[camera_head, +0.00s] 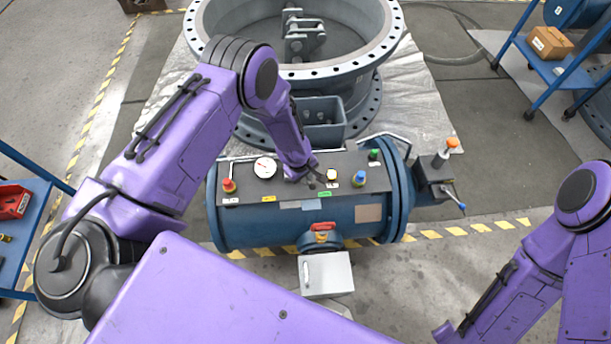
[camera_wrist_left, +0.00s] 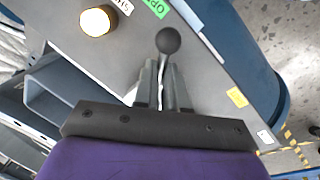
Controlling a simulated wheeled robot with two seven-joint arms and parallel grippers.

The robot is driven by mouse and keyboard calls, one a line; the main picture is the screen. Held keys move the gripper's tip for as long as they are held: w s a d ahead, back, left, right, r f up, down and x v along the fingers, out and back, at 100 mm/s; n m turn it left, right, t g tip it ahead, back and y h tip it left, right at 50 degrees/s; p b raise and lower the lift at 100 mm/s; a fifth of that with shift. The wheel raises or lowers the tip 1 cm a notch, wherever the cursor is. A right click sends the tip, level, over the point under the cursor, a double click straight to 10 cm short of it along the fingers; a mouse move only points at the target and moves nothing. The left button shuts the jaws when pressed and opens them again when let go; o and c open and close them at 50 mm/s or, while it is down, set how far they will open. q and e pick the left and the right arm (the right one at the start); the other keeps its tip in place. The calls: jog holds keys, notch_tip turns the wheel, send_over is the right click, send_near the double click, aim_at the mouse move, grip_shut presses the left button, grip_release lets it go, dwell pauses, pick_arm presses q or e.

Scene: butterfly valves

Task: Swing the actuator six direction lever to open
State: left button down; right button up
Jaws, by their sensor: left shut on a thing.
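The direction lever (camera_wrist_left: 168,41) has a dark round knob, seen in the left wrist view on the grey top panel (camera_wrist_left: 215,75) of the actuator. My left gripper (camera_wrist_left: 166,72) is shut on the lever's stem, with the knob sticking out past the fingertips. The green OPEN label (camera_wrist_left: 156,6) and a white label (camera_wrist_left: 123,5) lie beyond the knob. In the head view my left gripper (camera_head: 311,178) is down at the panel of the blue actuator cylinder (camera_head: 275,232), and the lever is mostly hidden by it. My right gripper is not in view; only parts of the right arm show.
A pressure gauge (camera_head: 265,168), red knob (camera_head: 229,185), blue knob (camera_head: 359,179) and green knob (camera_head: 374,154) stand on the same panel. A large flanged valve ring (camera_head: 355,68) is behind. A white box (camera_head: 326,274) is in front. A blue cart (camera_head: 545,65) stands at right.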

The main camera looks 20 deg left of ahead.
pick_arm(q)
jog(key=c, duration=1.2)
grip_release()
jog(key=shift+r, duration=0.15)
jog(key=r, duration=0.3)
jog(key=s+r, duration=0.1)
jog(key=r, duration=0.2)
jog(key=a+r, duration=0.1)
jog(key=r, duration=0.3)
jog(key=shift+s, duration=0.35)
jog(key=shift+w, duration=0.1)
